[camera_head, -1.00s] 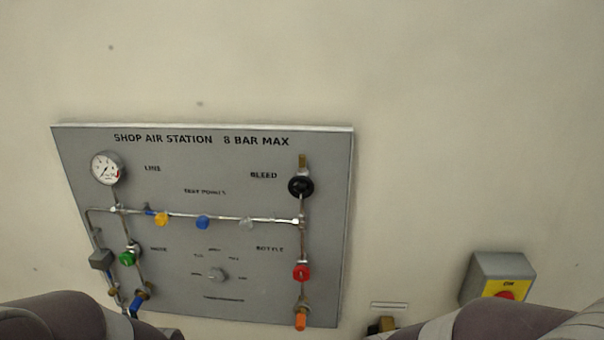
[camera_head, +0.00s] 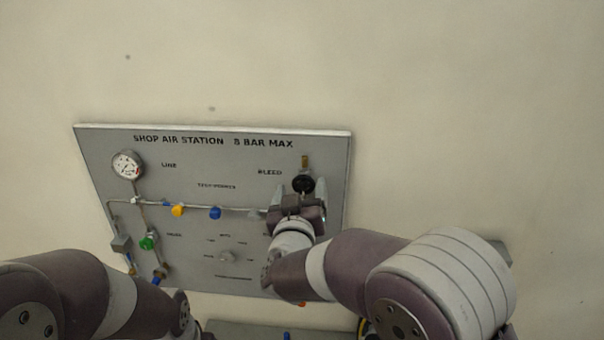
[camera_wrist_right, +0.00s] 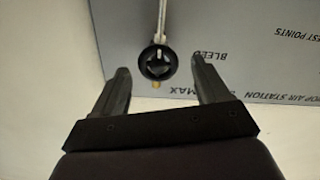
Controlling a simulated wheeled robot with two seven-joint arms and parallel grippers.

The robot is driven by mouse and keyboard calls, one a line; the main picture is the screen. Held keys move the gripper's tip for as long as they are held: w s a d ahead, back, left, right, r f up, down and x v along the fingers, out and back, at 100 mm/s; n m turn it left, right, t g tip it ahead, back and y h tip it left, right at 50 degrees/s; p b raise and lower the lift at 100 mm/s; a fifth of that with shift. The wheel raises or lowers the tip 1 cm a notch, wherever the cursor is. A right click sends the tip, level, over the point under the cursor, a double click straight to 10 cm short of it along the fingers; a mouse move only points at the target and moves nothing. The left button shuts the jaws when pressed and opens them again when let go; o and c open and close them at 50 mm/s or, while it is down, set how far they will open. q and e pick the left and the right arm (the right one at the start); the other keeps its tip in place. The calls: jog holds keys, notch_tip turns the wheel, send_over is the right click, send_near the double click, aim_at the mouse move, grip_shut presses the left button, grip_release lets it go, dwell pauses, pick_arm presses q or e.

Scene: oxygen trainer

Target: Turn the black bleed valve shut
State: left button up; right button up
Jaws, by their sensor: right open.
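The black bleed valve (camera_head: 303,184) is a round knob at the upper right of the grey panel, under the word BLEED. In the right wrist view the black knob (camera_wrist_right: 157,64) sits between the two finger tips, with a gap on each side. My right gripper (camera_head: 301,188) is open, with one finger on each side of the knob; it also shows open in the wrist view (camera_wrist_right: 160,67). I see no contact with the knob. My left arm shows at the lower left, but its gripper is out of view.
The grey panel (camera_head: 100,160) carries a gauge (camera_head: 127,165), a green knob (camera_head: 148,242), and yellow (camera_head: 177,210) and blue (camera_head: 215,213) test points on a pipe. My right arm hides the panel's lower right. The wall around the panel is bare.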

aim_at(304, 186)
jog(key=shift+w+d+f+p, duration=0.1)
jog(key=shift+w+d+p, duration=0.1)
jog(key=shift+w, duration=0.55)
jog(key=shift+w+d+p, duration=0.1)
jog(key=shift+w+p, duration=0.05)
jog(key=shift+w, duration=0.6)
pick_arm(q)
jog(key=shift+w+d+r, duration=0.1)
jog(key=shift+r, duration=0.5)
pick_arm(e)
jog(key=shift+s, duration=0.1)
jog(key=shift+a, duration=0.1)
jog(key=c, duration=1)
jog(key=shift+c, duration=0.2)
pick_arm(q)
jog(key=shift+f, duration=0.1)
